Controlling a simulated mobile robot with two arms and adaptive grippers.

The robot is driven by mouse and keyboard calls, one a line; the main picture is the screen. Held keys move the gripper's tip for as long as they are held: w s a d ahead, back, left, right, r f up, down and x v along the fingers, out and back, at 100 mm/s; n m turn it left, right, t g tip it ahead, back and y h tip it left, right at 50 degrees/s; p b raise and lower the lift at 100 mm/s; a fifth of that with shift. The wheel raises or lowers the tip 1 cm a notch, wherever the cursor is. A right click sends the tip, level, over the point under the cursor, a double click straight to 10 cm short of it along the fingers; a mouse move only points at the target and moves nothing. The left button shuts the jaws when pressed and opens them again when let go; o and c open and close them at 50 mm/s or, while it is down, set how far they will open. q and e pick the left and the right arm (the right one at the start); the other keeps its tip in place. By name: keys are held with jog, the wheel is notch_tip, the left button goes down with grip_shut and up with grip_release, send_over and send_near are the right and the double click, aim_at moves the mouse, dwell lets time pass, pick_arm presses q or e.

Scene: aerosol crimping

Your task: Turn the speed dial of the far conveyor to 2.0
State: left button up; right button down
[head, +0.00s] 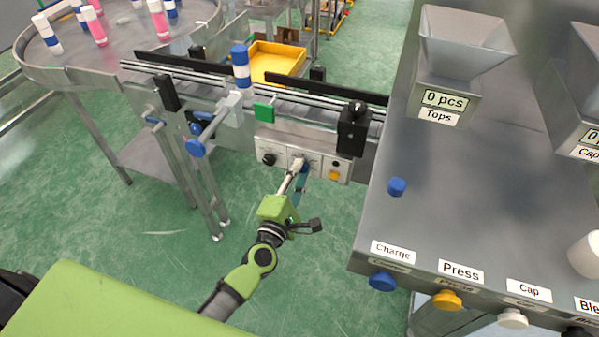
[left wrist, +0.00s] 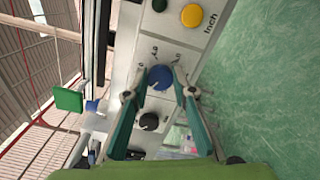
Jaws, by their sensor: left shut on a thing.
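The far conveyor (head: 285,106) runs from the round table to the grey machine. Its control panel (head: 343,178) hangs on the front side. In the left wrist view, a blue speed dial (left wrist: 159,77) sits on the panel, with small scale marks around it that are too small to read surely. My left gripper (head: 302,166) reaches up to the panel from below. In the left wrist view, its teal fingers (left wrist: 159,84) are closed on the two sides of the blue dial. The dial's pointer setting cannot be read. My right gripper is not in view.
A black knob (left wrist: 149,121) lies close to the dial, between my fingers. A yellow Inch button (left wrist: 192,15) is on the other side. A blue-and-white can (head: 241,68) stands on the conveyor. A grey machine (head: 440,180) with labelled buttons stands right.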

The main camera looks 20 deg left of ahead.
pick_arm(q)
jog(key=shift+r, duration=0.1)
jog(key=o, duration=0.9)
jog(key=shift+o, duration=1)
jog(key=shift+w, duration=0.1)
jog(key=s, duration=1.2)
jog(key=shift+a, duration=0.2)
jog(key=shift+f, duration=0.2)
jog(key=s+f+m+g, duration=0.3)
jog(key=s+f+m, duration=0.15)
jog(key=f, duration=0.65)
jog(key=s+f+m+g+h, duration=0.1)
jog(key=s+f+m+g, duration=0.3)
jog(key=f, duration=0.7)
jog(key=s+f+m+g, duration=0.1)
jog(key=s+f+m, duration=0.2)
jog(key=f+m, duration=0.55)
jog(key=s+a+f+m+g, duration=0.2)
jog(key=s+f+g, duration=0.1)
jog(key=s+f, duration=0.3)
jog(key=s+a+f+m+g+y, duration=0.1)
jog(key=s+a+f+m+g, duration=0.1)
jog(key=s+f, duration=0.4)
jog(key=s+a+f+m+g, duration=0.1)
jog(key=s+f, duration=0.5)
jog(key=s, duration=0.6)
jog(key=m+g, duration=0.1)
jog(key=g, duration=0.1)
jog(key=shift+s+a+f+m+g, duration=0.3)
jog(key=shift+a+m, duration=0.1)
